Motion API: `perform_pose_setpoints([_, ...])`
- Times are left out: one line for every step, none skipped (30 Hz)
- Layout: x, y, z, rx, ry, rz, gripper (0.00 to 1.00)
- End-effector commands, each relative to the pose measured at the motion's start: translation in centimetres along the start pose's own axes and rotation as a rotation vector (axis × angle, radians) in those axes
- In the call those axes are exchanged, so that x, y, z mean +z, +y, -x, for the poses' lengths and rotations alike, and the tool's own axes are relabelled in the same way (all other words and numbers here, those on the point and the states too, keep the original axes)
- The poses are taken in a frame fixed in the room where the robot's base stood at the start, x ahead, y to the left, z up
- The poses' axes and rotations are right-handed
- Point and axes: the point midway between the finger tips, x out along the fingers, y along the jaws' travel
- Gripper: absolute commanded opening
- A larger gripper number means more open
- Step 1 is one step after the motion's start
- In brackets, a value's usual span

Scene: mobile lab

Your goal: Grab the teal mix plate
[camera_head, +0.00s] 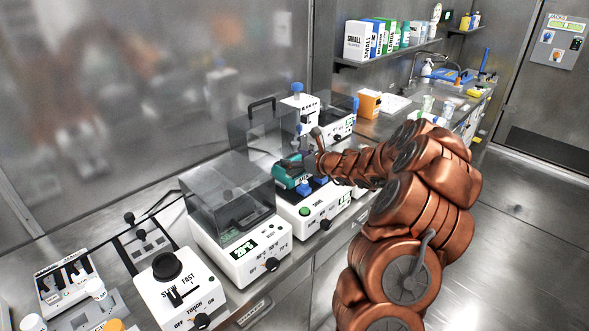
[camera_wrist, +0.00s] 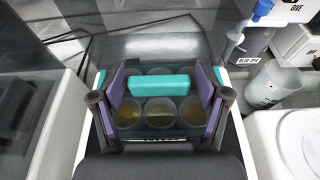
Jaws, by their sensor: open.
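The teal mix plate (camera_head: 288,177) sits in the white machine with a green button (camera_head: 314,217). In the wrist view the mix plate (camera_wrist: 160,86) shows a bright teal bar across its top and several round wells with yellowish liquid. My gripper (camera_wrist: 161,99) is open, with one dark fingertip on each side of the plate, near its left and right ends.
A clear raised lid (camera_head: 255,130) stands behind the plate. A machine with a closed smoky cover (camera_head: 228,190) stands to the left.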

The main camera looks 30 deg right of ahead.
Motion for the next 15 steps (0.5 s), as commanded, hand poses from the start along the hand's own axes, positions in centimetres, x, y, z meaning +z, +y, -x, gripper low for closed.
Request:
perform_pose_setpoints([0.0, 0.05, -0.19, 0.001, 0.001, 0.001, 0.75])
perform_pose_setpoints([0.0, 0.07, -0.25, 0.001, 0.0, 0.001, 0.75])
perform_pose_setpoints([0.0, 0.08, -0.29, 0.001, 0.0, 0.001, 0.75])
perform_pose_setpoints([0.0, 0.08, -0.3, 0.001, 0.0, 0.001, 0.75])
perform_pose_setpoints([0.0, 0.09, -0.3, 0.001, 0.0, 0.001, 0.75])
perform_pose_setpoints([0.01, 0.1, -0.29, 0.002, 0.0, 0.001, 0.75])
perform_pose_setpoints([0.01, 0.1, -0.29, 0.001, 0.0, 0.001, 0.75])
perform_pose_setpoints([0.01, 0.11, -0.29, 0.002, 0.0, 0.001, 0.75])
perform_pose_setpoints([0.02, 0.1, -0.28, 0.002, 0.0, 0.001, 0.72])
perform_pose_setpoints([0.02, 0.11, -0.28, 0.002, 0.0, 0.001, 0.69])
perform_pose_setpoints([0.02, 0.11, -0.28, 0.002, 0.0, 0.001, 0.66])
perform_pose_setpoints([0.02, 0.11, -0.28, 0.002, 0.0, 0.001, 0.61])
perform_pose_setpoints([0.02, 0.11, -0.27, 0.002, 0.0, 0.001, 0.58])
perform_pose_setpoints([0.02, 0.11, -0.27, 0.002, 0.0, 0.001, 0.55])
perform_pose_setpoints([0.03, 0.11, -0.27, 0.002, 0.0, 0.001, 0.51])
